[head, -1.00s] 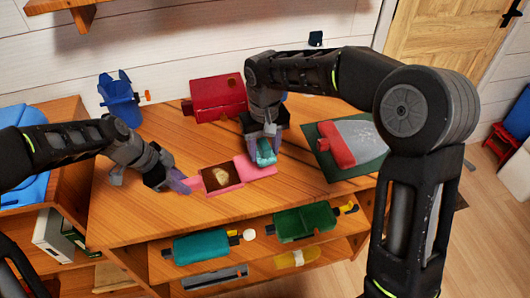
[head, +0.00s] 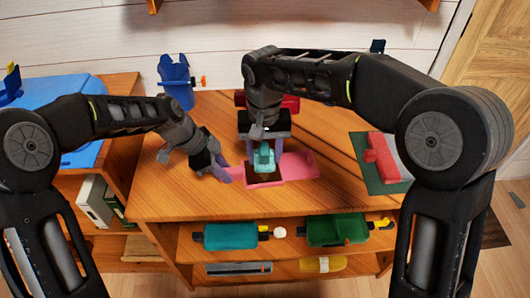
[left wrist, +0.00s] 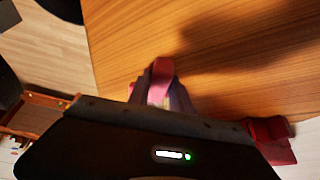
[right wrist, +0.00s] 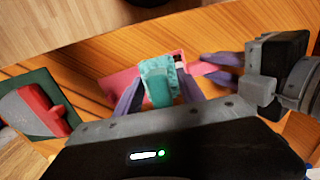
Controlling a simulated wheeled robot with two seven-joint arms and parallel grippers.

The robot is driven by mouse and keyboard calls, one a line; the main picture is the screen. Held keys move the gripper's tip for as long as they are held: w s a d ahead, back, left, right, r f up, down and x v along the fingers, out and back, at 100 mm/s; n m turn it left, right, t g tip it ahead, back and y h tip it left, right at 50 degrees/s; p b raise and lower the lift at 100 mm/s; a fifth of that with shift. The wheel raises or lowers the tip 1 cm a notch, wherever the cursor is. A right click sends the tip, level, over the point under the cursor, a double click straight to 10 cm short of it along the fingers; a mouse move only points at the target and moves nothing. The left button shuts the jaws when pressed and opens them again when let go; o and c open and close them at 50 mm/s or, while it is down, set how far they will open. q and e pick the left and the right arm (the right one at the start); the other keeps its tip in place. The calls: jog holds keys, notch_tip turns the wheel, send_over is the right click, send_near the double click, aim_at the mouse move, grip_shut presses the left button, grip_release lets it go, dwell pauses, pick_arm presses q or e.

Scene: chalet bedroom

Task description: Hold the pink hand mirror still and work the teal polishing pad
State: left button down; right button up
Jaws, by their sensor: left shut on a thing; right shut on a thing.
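The pink hand mirror (head: 302,166) lies on the wooden tabletop, with a dark brown square face (head: 262,179). My left gripper (head: 224,173) is shut on its handle at the left end; the pink handle (left wrist: 161,72) also shows between the fingers in the left wrist view. My right gripper (head: 264,162) points down and is shut on the teal polishing pad (head: 264,157), over the dark face. The pad (right wrist: 157,82) also shows between the purple fingers in the right wrist view. It hides part of the face, and I cannot tell whether it touches.
A red box (head: 284,103) stands behind my right gripper. A blue holder (head: 175,80) is at the back left. A green board with a red and grey tool (head: 380,156) lies at the right. The front tabletop is clear.

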send_over(265, 182)
jog(key=shift+f, duration=3.15)
jog(key=shift+w+a+f, duration=0.1)
jog(key=shift+w+f, duration=0.55)
jog(key=shift+f, duration=0.2)
jog(key=shift+c, duration=0.5)
jog(key=shift+w+a+f, duration=0.1)
jog(key=shift+w+a, duration=0.05)
jog(key=shift+w, duration=1.35)
jog(key=shift+w+a, duration=0.15)
jog(key=shift+w, duration=1.35)
jog(key=shift+s+d, duration=0.2)
jog(key=shift+s, duration=1.65)
jog(key=shift+s+d, duration=0.15)
jog(key=shift+s, duration=1.65)
notch_tip(265, 182, up, 3)
jog(key=shift+w+f, duration=0.1)
jog(key=shift+f, duration=0.1)
jog(key=shift+r, duration=2.85)
pick_arm(q)
jog(key=c, duration=1.1)
grip_release()
